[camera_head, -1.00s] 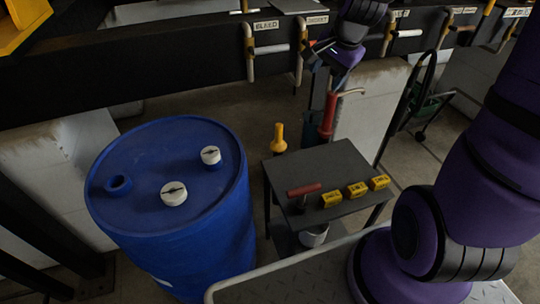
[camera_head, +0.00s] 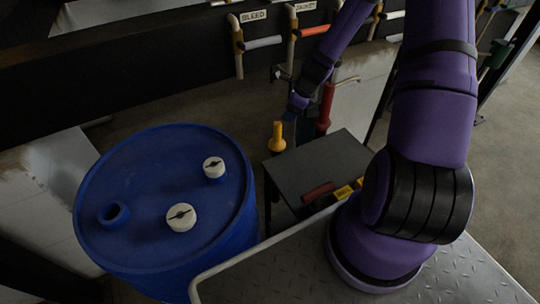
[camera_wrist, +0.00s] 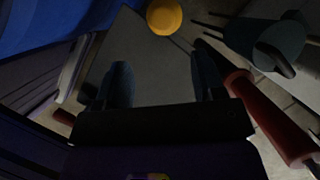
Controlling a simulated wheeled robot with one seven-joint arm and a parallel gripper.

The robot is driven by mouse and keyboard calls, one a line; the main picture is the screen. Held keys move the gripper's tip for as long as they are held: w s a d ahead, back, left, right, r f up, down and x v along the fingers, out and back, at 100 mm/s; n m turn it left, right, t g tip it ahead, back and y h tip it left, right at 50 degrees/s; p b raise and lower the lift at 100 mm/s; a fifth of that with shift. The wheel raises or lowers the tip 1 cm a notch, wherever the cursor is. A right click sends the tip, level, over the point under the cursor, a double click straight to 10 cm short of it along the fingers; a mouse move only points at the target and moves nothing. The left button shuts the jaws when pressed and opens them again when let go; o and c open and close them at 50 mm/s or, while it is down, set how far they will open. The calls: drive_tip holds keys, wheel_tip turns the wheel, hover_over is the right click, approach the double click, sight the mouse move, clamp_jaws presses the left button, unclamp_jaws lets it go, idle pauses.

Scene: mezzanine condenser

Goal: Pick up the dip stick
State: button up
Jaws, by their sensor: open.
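An upright yellow handle (camera_head: 277,137), which looks like the top of the dip stick, stands just behind the left back corner of a small dark table. Its lower part is hidden by the table. In the wrist view the yellow top (camera_wrist: 164,16) shows as a round cap at the upper edge, ahead of my fingertips and roughly centred between them. My gripper (camera_head: 292,108) hangs just above and to the right of the handle, apart from it. Its two fingers (camera_wrist: 162,78) are spread with nothing between them.
The dark table (camera_head: 325,160) carries a red-handled tool (camera_head: 318,192) and yellow blocks (camera_head: 343,192). A blue drum (camera_head: 150,245) stands left. A red cylinder (camera_head: 326,108) stands close right of my gripper; a dark open-ended holder (camera_wrist: 278,45) is nearby. Pipes and valves line the beam behind.

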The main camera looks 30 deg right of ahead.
sight(278, 129)
drive_tip(key=shift+x, duration=5.8)
drive_tip(key=shift+w+r, duration=0.1)
drive_tip(key=shift+w, duration=0.05)
clamp_jaws()
